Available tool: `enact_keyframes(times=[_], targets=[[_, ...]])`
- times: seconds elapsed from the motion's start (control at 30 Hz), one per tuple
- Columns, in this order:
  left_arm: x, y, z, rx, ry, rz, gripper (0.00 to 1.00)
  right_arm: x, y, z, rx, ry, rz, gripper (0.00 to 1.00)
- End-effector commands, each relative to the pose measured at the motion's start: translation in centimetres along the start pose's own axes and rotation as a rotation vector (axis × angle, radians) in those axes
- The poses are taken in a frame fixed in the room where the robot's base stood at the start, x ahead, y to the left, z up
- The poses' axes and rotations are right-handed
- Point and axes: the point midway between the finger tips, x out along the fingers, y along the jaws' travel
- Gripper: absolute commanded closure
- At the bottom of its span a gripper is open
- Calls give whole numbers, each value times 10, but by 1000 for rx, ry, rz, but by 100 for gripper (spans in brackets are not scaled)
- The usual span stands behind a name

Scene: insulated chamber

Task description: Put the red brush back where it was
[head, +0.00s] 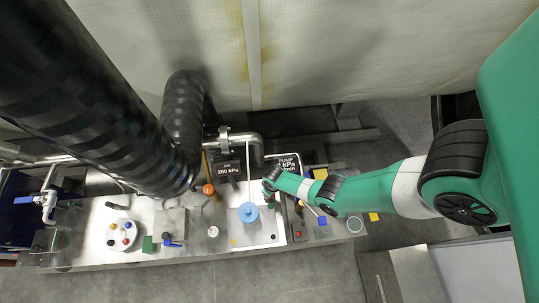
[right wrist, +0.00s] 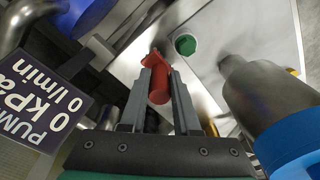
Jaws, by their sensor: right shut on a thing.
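My right gripper (right wrist: 160,75) is shut on a red piece (right wrist: 159,84). The piece has a rounded end towards the camera and a wider part at the fingertips. It looks like the red brush, but its bristles cannot be made out. In the head view my right gripper (head: 268,186) is over the bench, beside the pump sign and behind the blue-topped cylinder. The red piece cannot be made out there. My left gripper is not in view.
The pump sign (right wrist: 38,98) is close on the left in the wrist view. A metal cylinder with a blue top (head: 248,212) stands on the white panel (head: 262,238). A green knob (right wrist: 186,45) is on a pale plate. A black hose (head: 110,90) crosses the left side.

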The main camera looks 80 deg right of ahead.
Motion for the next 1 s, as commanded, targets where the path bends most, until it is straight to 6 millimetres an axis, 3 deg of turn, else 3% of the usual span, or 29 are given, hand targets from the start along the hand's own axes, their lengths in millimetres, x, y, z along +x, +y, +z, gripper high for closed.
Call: enact_keyframes(times=[0.03, 0.07, 0.43, 0.47, 0.6, 0.87, 1.0], targets=[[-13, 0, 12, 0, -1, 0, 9, 18, 0, 2, 1, -2, 0, 100], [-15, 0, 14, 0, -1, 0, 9, 20, 1, 2, 2, -2, 0, 100], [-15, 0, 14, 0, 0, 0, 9, 21, 1, 2, 2, -1, 0, 100], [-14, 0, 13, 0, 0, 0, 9, 20, 1, 2, 2, -1, 0, 64], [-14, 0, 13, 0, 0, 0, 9, 19, 1, 2, 2, -1, 0, 40], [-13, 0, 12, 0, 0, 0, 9, 19, 1, 2, 2, -1, 0, 40], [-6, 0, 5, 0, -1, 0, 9, 8, 0, 2, 1, -1, 0, 40]])
